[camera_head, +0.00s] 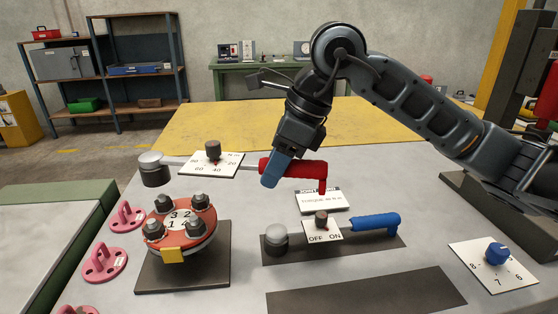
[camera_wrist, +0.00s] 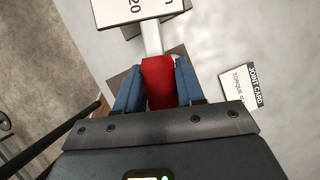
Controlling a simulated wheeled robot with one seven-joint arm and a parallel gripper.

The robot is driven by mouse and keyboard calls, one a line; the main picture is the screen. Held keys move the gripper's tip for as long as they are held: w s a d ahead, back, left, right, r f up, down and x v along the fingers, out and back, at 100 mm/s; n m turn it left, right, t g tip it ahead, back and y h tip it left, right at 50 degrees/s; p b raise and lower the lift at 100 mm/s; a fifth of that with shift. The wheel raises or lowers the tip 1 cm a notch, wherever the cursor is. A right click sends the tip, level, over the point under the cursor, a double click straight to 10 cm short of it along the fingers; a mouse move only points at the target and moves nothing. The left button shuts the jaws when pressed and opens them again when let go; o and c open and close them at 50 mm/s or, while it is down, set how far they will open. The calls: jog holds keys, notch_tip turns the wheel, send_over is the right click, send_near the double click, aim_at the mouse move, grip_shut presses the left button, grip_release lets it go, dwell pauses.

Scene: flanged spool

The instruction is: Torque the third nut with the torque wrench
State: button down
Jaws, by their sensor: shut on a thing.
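My gripper (camera_head: 277,170) is shut on the red handle of a wrench (camera_head: 305,169), held above the table; the red handle also shows between my blue fingers (camera_wrist: 158,85) in the wrist view. The wrench carries a numbered dial plate (camera_head: 230,158) with a dark knob, and its grey socket head (camera_head: 151,170) is at the left, behind and left of the flanged spool and apart from the nuts. The orange-red spool (camera_head: 189,241) stands on a dark mat, with dark nuts around a card numbered 1 to 4. The third nut (camera_head: 164,204) is at its back left.
A blue-handled wrench (camera_head: 372,222) with an OFF/ON plate lies on a dark mat (camera_head: 395,241). A joint card (camera_head: 320,203) lies behind it. A blue-knob dial card (camera_head: 492,268) is at right. Pink flanged pieces (camera_head: 104,263) line the left edge. The front mat (camera_head: 365,293) is empty.

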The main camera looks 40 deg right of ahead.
jog(key=shift+f, duration=0.8)
jog(key=shift+b, duration=1.1)
dwell(0.3)
jog(key=shift+f, duration=0.2)
jog(key=shift+f+b, duration=0.35)
jog(key=shift+b, duration=0.3)
jog(key=shift+f+b, duration=1.85)
jog(key=shift+b, duration=0.4)
jog(key=shift+a, duration=0.1)
